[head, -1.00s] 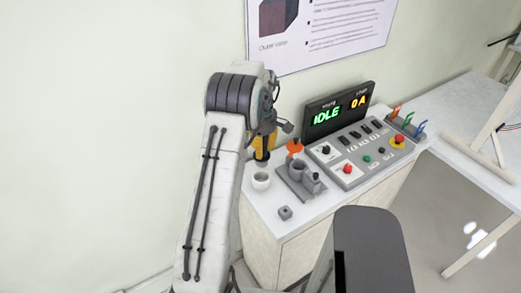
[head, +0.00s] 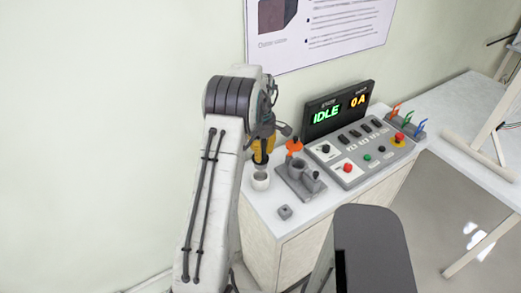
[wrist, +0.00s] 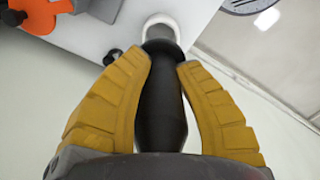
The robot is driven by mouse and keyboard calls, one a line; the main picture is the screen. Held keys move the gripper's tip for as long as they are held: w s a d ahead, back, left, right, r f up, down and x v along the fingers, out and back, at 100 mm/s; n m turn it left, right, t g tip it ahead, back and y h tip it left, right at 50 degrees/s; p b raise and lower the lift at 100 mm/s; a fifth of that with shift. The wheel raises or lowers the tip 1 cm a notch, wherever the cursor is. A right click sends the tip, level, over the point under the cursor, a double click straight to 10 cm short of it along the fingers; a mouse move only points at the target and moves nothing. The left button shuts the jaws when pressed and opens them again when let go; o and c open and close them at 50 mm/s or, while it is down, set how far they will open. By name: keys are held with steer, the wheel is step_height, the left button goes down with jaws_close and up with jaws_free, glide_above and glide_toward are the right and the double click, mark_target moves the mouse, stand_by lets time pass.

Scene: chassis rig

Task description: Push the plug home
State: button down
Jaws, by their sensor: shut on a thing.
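My gripper (wrist: 163,62) is shut on a dark plug (wrist: 162,108), with a yellow finger on each side of its handle. The plug has a dark collar and a greyer end beyond it. In the head view my gripper (head: 263,147) holds the plug (head: 261,160) upright just above a white cup (head: 260,182) at the bench's left end. In the wrist view the plug's far end overlaps the white rim (wrist: 158,18); I cannot tell whether its tip is inside. A grey fixture (head: 296,183) with a round socket stands right of the cup.
An orange-topped part (head: 294,146) stands behind the fixture. A control panel (head: 362,148) and a display reading IDLE and 0A (head: 338,109) stand to the right.

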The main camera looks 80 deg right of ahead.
mark_target(260, 168)
steer(key=shift+f+b, duration=1.1)
steer(key=shift+f, duration=0.75)
steer(key=shift+f+b, duration=1.65)
steer(key=shift+f, duration=0.6)
steer(key=c, duration=0.9)
jaws_free()
step_height(260, 168, up, 12)
steer(key=shift+r, duration=0.1)
steer(key=shift+w, duration=0.1)
stand_by(0.5)
